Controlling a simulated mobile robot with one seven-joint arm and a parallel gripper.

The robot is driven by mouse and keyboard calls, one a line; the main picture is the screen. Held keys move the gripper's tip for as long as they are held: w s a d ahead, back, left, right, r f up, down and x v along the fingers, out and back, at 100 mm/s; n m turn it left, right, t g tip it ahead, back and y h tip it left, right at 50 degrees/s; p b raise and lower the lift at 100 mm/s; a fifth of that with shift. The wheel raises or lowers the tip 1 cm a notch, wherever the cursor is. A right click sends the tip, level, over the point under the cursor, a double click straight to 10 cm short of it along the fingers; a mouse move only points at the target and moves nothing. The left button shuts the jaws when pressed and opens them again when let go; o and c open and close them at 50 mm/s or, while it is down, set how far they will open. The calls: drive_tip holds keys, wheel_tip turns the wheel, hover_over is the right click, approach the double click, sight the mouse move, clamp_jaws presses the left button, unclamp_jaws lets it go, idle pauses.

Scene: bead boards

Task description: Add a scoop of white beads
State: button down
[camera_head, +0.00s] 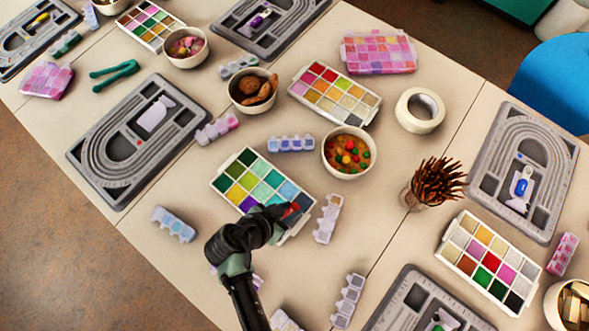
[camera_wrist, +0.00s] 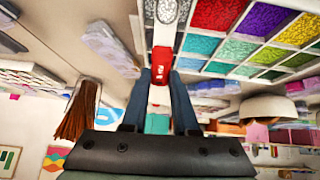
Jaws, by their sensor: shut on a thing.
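My gripper (camera_head: 284,213) is over the lower right part of a white bead tray (camera_head: 216,187) with green, teal and blue compartments. In the wrist view, my gripper (camera_wrist: 160,78) is shut on a small red thing (camera_wrist: 161,62), probably the scoop's handle. The red piece (camera_head: 293,209) also shows at the fingertips in the head view. Beyond it in the wrist view is a pale greyish-white patch (camera_wrist: 166,10); I cannot tell whether it is beads in a compartment or in the scoop. My arm hides part of the tray's lower edge.
A bowl of mixed beads (camera_head: 334,170), a pale lidded bead strip (camera_head: 327,219) and a cup of brown sticks (camera_head: 410,201) stand to the right. A grey bead board (camera_head: 85,150) lies left. Bare table shows at lower left and lower right of the tray.

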sight(291, 212)
drive_tip(key=shift+r+p, duration=0.85)
drive_tip(key=shift+r, duration=0.2)
drive_tip(key=shift+w+d+r+p, duration=0.15)
drive_tip(key=shift+d+r+p, duration=0.1)
drive_tip(key=shift+r+p, duration=0.4)
drive_tip(key=shift+w+d+f+g+y+p, duration=0.1)
drive_tip(key=shift+w+d+g+y+p, duration=0.2)
drive_tip(key=shift+g+p, duration=0.2)
drive_tip(key=shift+w+d+f+g+y+p, duration=0.1)
drive_tip(key=shift+w+g+y+p, duration=0.1)
drive_tip(key=shift+g+y+p, duration=0.3)
drive_tip(key=shift+w+d+g+y+p, duration=0.2)
drive_tip(key=shift+w+g+y+p, duration=0.2)
drive_tip(key=shift+g, duration=0.1)
drive_tip(key=shift+w+d+r+g+y+p, duration=0.1)
drive_tip(key=shift+w+d+g+y+p, duration=0.15)
drive_tip(key=shift+g+y, duration=0.3)
drive_tip(key=shift+w+d+r+g+y+p, duration=0.1)
drive_tip(key=shift+w+d+g+y+p, duration=0.15)
drive_tip(key=shift+g+y, duration=0.3)
